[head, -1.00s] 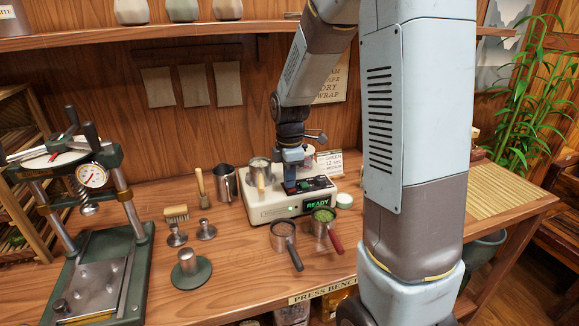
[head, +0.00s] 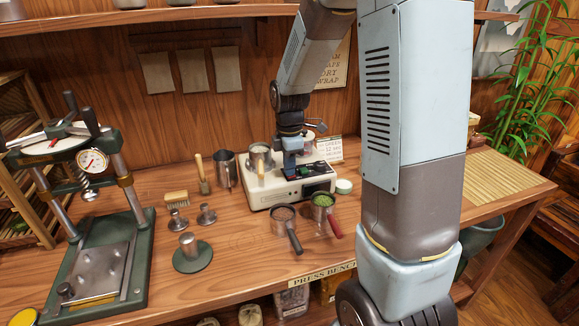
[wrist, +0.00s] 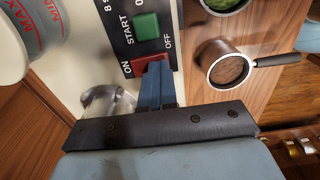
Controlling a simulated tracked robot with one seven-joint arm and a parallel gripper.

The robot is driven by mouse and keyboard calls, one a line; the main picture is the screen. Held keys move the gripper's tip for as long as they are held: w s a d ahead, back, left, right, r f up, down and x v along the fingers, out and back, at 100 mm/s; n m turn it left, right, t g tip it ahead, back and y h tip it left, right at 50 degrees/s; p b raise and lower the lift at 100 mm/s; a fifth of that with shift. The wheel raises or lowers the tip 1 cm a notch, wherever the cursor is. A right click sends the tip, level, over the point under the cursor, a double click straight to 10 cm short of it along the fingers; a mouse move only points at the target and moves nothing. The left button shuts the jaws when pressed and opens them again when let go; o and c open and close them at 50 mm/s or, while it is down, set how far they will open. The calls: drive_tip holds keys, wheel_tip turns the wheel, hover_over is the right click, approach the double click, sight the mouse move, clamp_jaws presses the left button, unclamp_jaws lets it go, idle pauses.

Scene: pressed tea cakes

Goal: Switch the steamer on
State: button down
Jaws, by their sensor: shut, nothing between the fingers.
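The steamer (head: 268,199) is a cream box at the back of the bench, with a dark control panel on its right side. Its front display (head: 316,188) looks dark. In the wrist view, a red switch (wrist: 139,67) sits between the words ON and OFF, beside a green START button (wrist: 147,27). My gripper (head: 290,174) is over the steamer's panel, pointing down. In the wrist view, my gripper (wrist: 155,70) is shut and empty. Its blue fingertips are at the red switch, covering part of it, and appear to touch it.
Two handled cups, one brown-filled (head: 284,213) and one green-filled (head: 322,200), stand before the steamer. A steel jug (head: 226,169) stands to its left. A green press (head: 101,265) is at far left.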

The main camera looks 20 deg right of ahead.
drive_tip(key=shift+s+f, duration=0.1)
drive_tip(key=shift+f, duration=0.15)
drive_tip(key=shift+w+r, duration=0.2)
drive_tip(key=shift+w, duration=0.55)
drive_tip(key=shift+r, duration=0.1)
drive_tip(key=shift+w+r, duration=0.1)
drive_tip(key=shift+r, duration=0.2)
wheel_tip(320, 180, up, 13)
drive_tip(key=shift+r, duration=0.15)
